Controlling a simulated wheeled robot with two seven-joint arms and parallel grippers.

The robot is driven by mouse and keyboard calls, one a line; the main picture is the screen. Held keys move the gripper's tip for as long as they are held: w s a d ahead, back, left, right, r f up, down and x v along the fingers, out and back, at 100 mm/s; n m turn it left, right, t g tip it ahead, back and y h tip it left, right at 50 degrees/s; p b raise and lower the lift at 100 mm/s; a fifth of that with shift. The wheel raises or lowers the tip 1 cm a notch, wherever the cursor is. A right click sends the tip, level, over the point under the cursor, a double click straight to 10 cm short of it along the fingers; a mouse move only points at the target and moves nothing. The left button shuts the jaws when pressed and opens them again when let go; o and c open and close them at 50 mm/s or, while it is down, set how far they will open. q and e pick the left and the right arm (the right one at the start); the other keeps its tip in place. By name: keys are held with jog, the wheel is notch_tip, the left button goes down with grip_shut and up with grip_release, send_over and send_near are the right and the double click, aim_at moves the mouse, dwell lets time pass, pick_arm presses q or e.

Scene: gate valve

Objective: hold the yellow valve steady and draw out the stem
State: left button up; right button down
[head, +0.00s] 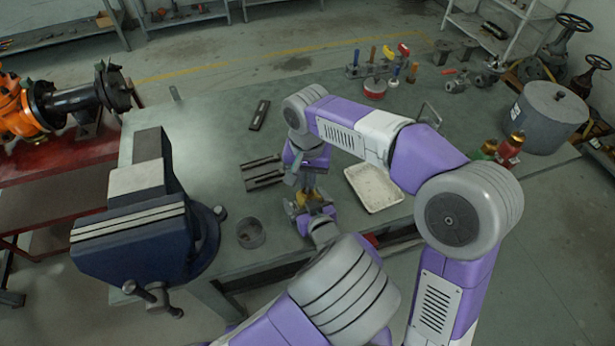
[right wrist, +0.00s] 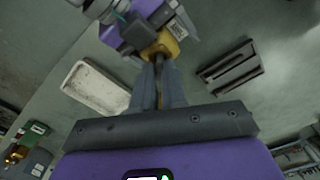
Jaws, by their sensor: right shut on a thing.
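The yellow valve (head: 309,197) sits between my two hands near the table's front, partly covered by them. In the right wrist view the yellow valve (right wrist: 163,45) is just beyond the tips of my right gripper (right wrist: 159,78). Those fingers are close together on a narrow part that looks like the stem (right wrist: 159,66), mostly hidden between them. In the head view my right gripper (head: 304,184) comes down from above. My left gripper (head: 314,212) is at the valve from the front; in the right wrist view its dark finger (right wrist: 138,35) is against or beside the yellow body, its closure unclear.
A white tray (head: 374,188) lies right of the hands. A dark slotted block (head: 263,173) and a dark round cup (head: 250,234) lie left of them. A blue vise (head: 150,235) stands at the left corner. A grey pot (head: 548,115) and bottles stand right. The table's back middle is mostly clear.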

jog(key=shift+r, duration=0.65)
dwell(0.4)
jog(key=shift+r, duration=2.65)
pick_arm(q)
jog(key=o, duration=1)
jog(key=shift+c, duration=0.2)
jog(key=v, duration=1.2)
jog(key=shift+s, duration=0.1)
pick_arm(e)
jog(key=shift+s, duration=0.1)
